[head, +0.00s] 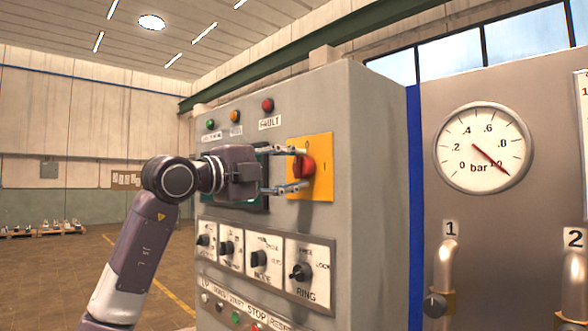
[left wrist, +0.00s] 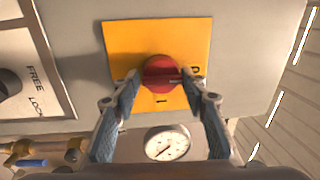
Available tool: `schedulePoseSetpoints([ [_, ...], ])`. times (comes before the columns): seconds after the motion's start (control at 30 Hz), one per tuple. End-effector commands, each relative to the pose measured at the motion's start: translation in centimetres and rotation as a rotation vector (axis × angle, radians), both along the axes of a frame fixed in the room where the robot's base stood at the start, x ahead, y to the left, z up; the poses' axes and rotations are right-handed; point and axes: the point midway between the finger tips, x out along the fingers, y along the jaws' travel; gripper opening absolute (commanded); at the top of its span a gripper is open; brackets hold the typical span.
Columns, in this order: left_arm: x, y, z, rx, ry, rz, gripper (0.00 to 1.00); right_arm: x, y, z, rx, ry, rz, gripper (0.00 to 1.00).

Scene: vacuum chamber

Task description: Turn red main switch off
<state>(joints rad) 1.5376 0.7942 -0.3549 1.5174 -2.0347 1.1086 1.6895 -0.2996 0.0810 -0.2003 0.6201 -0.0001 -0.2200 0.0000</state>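The red main switch (head: 304,166) is a round red knob on a yellow plate (head: 323,168) on the front of the grey control cabinet. In the left wrist view the red knob (left wrist: 160,74) sits centred on its yellow plate (left wrist: 135,38), with a 1 mark and another, partly covered mark beside it. My left gripper (head: 296,169) is in front of the switch, its fingers above and below the knob. My right gripper is in neither view.
Below are black rotary knobs (head: 301,271) on white plates and a row of push buttons. Indicator lamps (head: 267,105) sit above. A round pressure gauge (head: 484,147) and pipes (head: 445,265) are on the right. Open floor lies at the left.

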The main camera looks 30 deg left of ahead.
Motion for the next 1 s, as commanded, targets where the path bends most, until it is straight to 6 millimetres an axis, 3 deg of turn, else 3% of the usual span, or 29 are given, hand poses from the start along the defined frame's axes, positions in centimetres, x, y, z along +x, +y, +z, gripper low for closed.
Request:
schedulePoseSetpoints([
  [0.1, 0.0, 0.0, -0.1, 0.001, 0.001, 0.000, 0.53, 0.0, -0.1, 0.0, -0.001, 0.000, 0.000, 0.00],
  [0.47, -0.7, 0.3, 0.0, 0.001, -0.005, 0.001, 0.53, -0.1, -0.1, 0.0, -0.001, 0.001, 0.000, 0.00],
  [1.0, -9.9, 3.7, -1.0, 0.001, 0.000, 0.003, 0.53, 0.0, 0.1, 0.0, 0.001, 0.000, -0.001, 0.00],
])
